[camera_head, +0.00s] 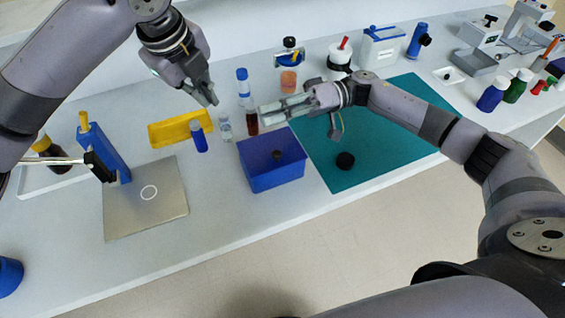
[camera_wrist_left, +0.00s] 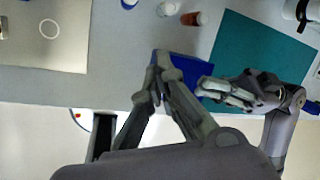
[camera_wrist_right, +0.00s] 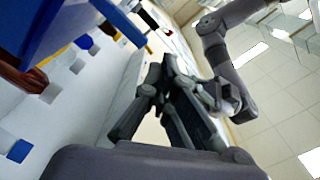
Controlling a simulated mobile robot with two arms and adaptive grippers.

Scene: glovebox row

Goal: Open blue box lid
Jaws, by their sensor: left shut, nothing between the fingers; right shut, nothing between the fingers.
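The blue box (camera_head: 275,178) stands near the front edge of the bench, left of the teal mat. A small dark knob (camera_head: 277,154) shows at its top face; I cannot tell whether that face is a closed lid or the box's inside. In the left wrist view the box (camera_wrist_left: 190,70) is partly hidden behind my grippers. My left gripper (camera_head: 212,101) is shut and empty, up and left of the box in the head view. My right gripper (camera_head: 264,114) is shut and empty, at the box's back right, pointing left. I cannot tell whether it touches the box.
Bottles and vials, such as a blue-capped bottle (camera_head: 200,138), stand behind and left of the box. A yellow rack (camera_head: 180,129) and a grey plate (camera_head: 145,208) lie to the left.

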